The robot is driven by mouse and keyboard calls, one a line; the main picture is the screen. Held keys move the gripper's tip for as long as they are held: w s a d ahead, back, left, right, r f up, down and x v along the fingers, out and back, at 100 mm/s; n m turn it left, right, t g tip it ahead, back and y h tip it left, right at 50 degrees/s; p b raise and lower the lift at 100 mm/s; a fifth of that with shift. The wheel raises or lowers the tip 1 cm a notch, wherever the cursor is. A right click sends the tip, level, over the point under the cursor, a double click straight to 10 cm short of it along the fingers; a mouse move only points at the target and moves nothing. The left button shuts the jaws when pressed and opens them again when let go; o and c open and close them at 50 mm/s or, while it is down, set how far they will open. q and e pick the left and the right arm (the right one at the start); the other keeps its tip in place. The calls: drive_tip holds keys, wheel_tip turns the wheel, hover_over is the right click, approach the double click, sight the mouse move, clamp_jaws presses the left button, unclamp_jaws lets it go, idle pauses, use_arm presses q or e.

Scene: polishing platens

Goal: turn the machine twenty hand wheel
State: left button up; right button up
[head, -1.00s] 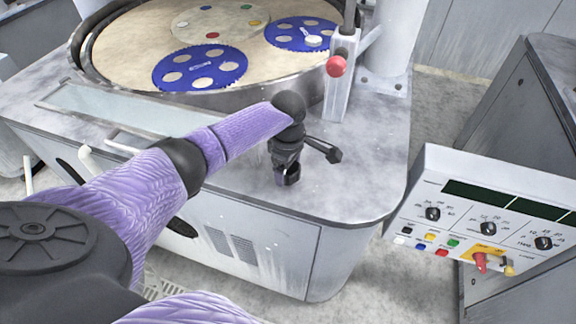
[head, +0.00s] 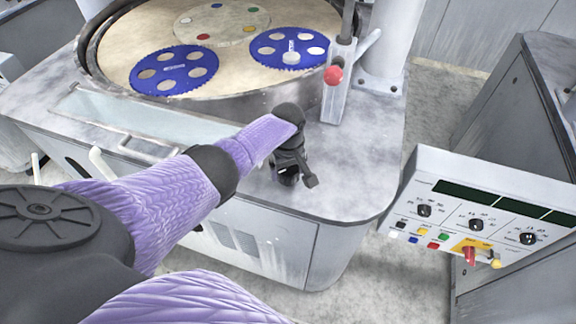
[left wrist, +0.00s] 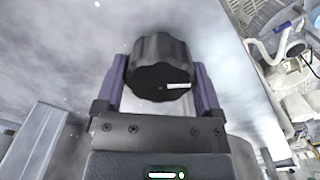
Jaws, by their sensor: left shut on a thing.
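The hand wheel (left wrist: 160,66), a black fluted knob with a white mark on its face, shows in the left wrist view between the two purple fingers. The white mark points right there. My left gripper (head: 287,178) is shut on it, with a finger on each side. In the head view the gripper is low over the front right corner of the machine's grey top (head: 345,180), and it hides the knob. My right gripper is not in view.
The round platen (head: 235,68) with two blue toothed discs (head: 174,70) lies behind my left arm. A post with a red ball knob (head: 333,75) stands just behind the gripper. A control panel (head: 480,215) is at the right. The top right of the gripper is clear.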

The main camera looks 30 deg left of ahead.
sight(288, 168)
use_arm(q)
drive_tip(key=m, duration=0.5)
drive_tip(key=shift+m+p, duration=0.3)
drive_tip(key=shift+m, duration=2)
drive_tip(key=o, duration=1)
wheel_tip(288, 168, up, 10)
drive_tip(key=p, duration=0.5)
drive_tip(key=shift+f, duration=0.1)
